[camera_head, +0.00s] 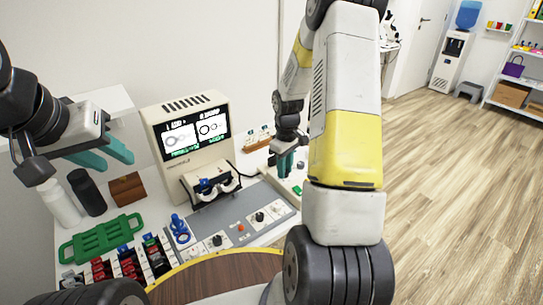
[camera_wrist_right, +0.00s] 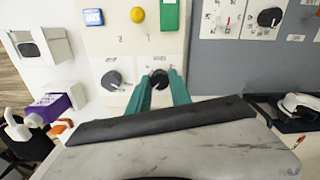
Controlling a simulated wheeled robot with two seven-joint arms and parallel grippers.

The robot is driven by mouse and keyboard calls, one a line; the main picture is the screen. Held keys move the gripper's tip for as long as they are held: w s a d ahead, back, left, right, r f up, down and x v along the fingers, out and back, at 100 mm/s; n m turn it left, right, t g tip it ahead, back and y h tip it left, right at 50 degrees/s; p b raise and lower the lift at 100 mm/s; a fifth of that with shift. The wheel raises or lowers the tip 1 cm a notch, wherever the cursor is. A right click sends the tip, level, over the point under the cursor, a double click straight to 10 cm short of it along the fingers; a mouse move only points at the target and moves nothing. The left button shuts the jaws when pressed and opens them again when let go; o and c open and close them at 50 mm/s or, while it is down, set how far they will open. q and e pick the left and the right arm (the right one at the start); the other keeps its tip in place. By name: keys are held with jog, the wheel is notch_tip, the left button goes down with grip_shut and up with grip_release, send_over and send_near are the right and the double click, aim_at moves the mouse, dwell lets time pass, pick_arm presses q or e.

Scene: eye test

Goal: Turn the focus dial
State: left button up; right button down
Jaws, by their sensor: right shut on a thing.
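My right gripper (camera_head: 286,163) reaches down over a pale control panel (camera_head: 296,183) at the right end of the bench. In the right wrist view its teal fingers (camera_wrist_right: 160,90) are shut on a black dial (camera_wrist_right: 158,77), whose top shows between the tips. A second black dial (camera_wrist_right: 112,80) sits to its left on the same pale panel. The labels are too small to read, so I cannot tell which is the focus dial. My left gripper (camera_head: 106,156) is open and empty, above the left side of the bench.
An eye-test machine (camera_head: 158,126) with a lit screen and eyepieces stands at the back. A grey panel (camera_head: 225,218) with knobs lies before it.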

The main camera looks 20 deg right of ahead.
jog(key=m, duration=0.4)
jog(key=shift+m, duration=2.2)
jog(key=c, duration=1.2)
grip_release()
jog(key=shift+o, duration=0.2)
